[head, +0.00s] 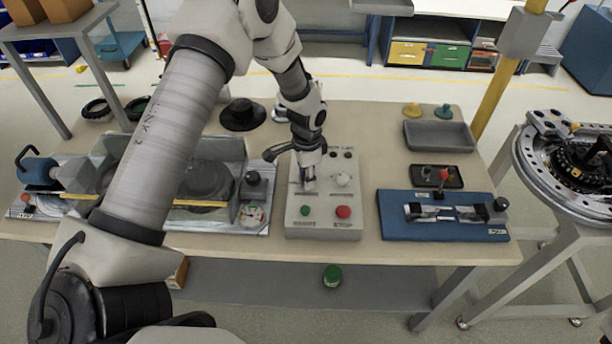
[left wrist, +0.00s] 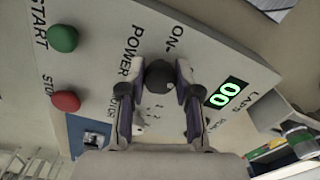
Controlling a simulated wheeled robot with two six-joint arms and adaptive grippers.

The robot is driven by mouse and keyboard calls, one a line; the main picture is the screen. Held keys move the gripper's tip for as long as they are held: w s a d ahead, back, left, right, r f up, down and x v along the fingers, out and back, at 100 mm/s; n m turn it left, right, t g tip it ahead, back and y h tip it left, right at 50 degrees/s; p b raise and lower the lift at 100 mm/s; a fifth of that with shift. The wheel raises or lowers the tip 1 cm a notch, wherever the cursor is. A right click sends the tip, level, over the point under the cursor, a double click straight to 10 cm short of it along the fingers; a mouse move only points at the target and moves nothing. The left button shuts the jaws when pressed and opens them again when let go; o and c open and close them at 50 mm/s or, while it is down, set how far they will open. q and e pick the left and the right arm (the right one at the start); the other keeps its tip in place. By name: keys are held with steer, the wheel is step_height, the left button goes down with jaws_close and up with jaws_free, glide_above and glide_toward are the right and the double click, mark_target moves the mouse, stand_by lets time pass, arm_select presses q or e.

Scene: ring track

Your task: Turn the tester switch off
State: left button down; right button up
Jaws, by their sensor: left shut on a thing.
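The tester's control box (head: 322,231) is a light grey sloped panel standing on the table near its front edge. It has a green START button (left wrist: 63,38) and a red STOP button (left wrist: 66,102). The switch (left wrist: 158,73) is a round black knob by the labels POWER and ON. My left gripper (head: 308,184) points down at the panel, with its fingers on both sides of the knob, shut on it. The fingers hide part of the switch, and its setting is not clear. A display (left wrist: 227,93) reads 00 in green. My right gripper is not in view.
A tester with a clear cover (head: 215,160) stands left of the box, partly behind my left arm. A blue fixture (head: 440,231) with a clamp is to the right. A grey tray (head: 440,136) lies behind it. A ring track (head: 575,180) stands at far right.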

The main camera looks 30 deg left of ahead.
arm_select(q)
steer(key=shift+f+m, duration=0.15)
steer(key=shift+m, duration=1.05)
steer(key=c, duration=0.9)
jaws_free()
steer(key=shift+o, duration=0.5)
steer(key=shift+w+d, duration=0.1)
steer(key=shift+d, duration=0.05)
step_height(320, 180, up, 12)
